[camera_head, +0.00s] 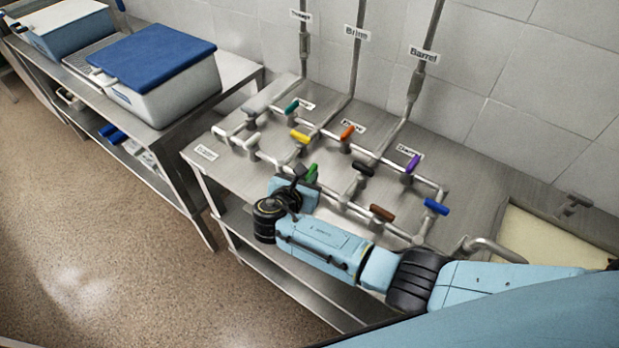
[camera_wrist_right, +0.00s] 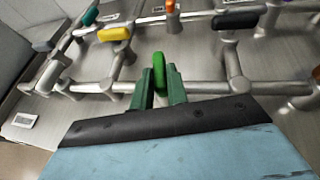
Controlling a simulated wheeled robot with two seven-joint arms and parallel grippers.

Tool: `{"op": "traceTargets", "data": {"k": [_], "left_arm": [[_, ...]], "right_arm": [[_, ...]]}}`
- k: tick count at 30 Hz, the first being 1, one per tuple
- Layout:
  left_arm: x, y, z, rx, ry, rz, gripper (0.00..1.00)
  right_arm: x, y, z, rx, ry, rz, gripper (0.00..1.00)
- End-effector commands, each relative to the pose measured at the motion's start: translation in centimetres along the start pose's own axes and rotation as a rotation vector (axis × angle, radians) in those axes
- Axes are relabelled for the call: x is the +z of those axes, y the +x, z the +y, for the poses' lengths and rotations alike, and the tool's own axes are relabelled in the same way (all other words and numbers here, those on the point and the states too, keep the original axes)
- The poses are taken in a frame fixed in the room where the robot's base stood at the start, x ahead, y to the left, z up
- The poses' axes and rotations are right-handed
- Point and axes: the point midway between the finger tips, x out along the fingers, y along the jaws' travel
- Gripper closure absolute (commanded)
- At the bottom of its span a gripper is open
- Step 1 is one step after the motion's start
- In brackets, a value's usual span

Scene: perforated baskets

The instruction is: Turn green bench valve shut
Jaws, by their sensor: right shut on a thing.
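The green valve handle (camera_wrist_right: 159,73) stands up from the pipework near the front of the steel bench. In the right wrist view it sits between the two dark green fingers of my right gripper (camera_wrist_right: 159,88), which is shut on it. In the head view the green handle (camera_head: 312,171) shows only partly, just behind my right gripper (camera_head: 305,181); the wrist and hand cover the rest of the valve. My left gripper is not in view.
Yellow (camera_head: 300,136), orange (camera_head: 347,132), black (camera_head: 363,170), purple (camera_head: 412,164), brown (camera_head: 382,212), blue (camera_head: 436,207) and teal (camera_head: 291,107) handles stand close by on the pipes. A sink (camera_head: 545,240) lies right; a blue-lidded box (camera_head: 150,55) stands on the left table.

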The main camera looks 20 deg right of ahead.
Motion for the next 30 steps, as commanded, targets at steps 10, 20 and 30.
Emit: {"op": "traceTargets", "data": {"k": [10,20,30], "left_arm": [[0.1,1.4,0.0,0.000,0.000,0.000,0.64],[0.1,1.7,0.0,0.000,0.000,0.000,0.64],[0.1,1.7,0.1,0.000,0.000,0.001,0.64]], "right_arm": [[-0.1,0.1,0.5,-0.169,0.070,0.000,1.00],[0.0,0.1,0.5,-0.215,0.089,-0.001,1.00],[0.1,0.1,0.5,-0.216,0.090,-0.001,0.83]]}}
